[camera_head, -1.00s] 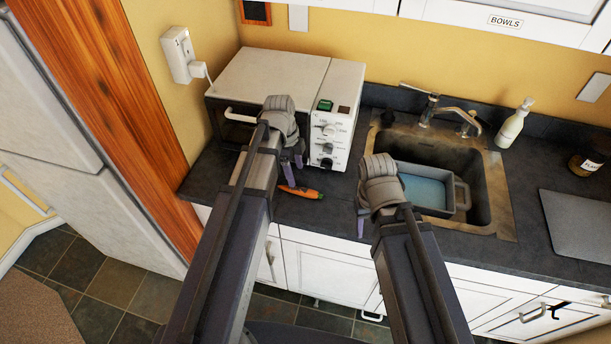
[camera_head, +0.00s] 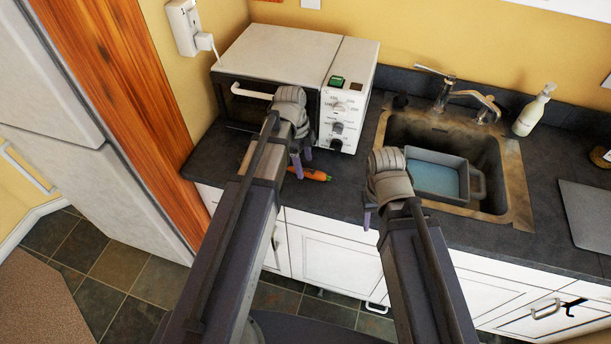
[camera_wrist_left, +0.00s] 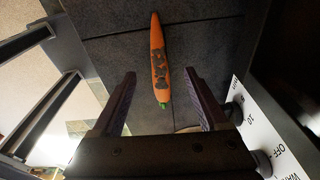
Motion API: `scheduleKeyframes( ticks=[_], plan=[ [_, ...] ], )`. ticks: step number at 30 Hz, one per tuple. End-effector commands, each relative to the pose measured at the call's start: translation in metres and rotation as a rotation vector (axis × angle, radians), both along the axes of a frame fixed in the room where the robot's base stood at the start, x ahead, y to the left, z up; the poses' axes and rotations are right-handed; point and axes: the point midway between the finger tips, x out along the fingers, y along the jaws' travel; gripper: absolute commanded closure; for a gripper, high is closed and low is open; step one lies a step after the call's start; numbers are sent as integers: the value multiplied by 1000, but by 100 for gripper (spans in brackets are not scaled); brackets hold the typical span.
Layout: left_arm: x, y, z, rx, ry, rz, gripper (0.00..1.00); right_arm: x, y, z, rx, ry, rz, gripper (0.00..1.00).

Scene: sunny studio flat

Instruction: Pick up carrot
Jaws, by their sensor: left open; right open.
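An orange carrot (camera_head: 314,174) lies on the dark countertop in front of the microwave. Its left part is hidden behind my left gripper in the head view. In the left wrist view the whole carrot (camera_wrist_left: 159,58) shows, with its green end toward the gripper. My left gripper (camera_head: 303,168) is open, above the counter beside the carrot. In the wrist view its two fingers (camera_wrist_left: 157,82) stand apart on either side of the carrot's line, with nothing between them touching. My right gripper (camera_head: 368,215) is open and empty near the counter's front edge, left of the sink.
A white microwave (camera_head: 283,55) stands close behind my left gripper. A sink (camera_head: 508,175) with a grey-blue tub (camera_head: 437,157) in it is to the right, with a soap bottle (camera_head: 533,110) behind. The counter (camera_head: 345,190) between microwave and sink is clear.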

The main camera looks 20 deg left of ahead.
Motion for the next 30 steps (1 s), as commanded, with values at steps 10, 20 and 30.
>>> scheduleKeyframes(
  ticks=[10,20,30],
  plan=[
    [0,-3,-26,0,0,0,23,0,0,-26,0,0,0,50],
    [0,-3,-25,0,0,0,47,0,0,-25,0,0,0,50],
    [0,-3,-25,0,0,0,85,0,0,-25,0,0,0,50]
  ],
)
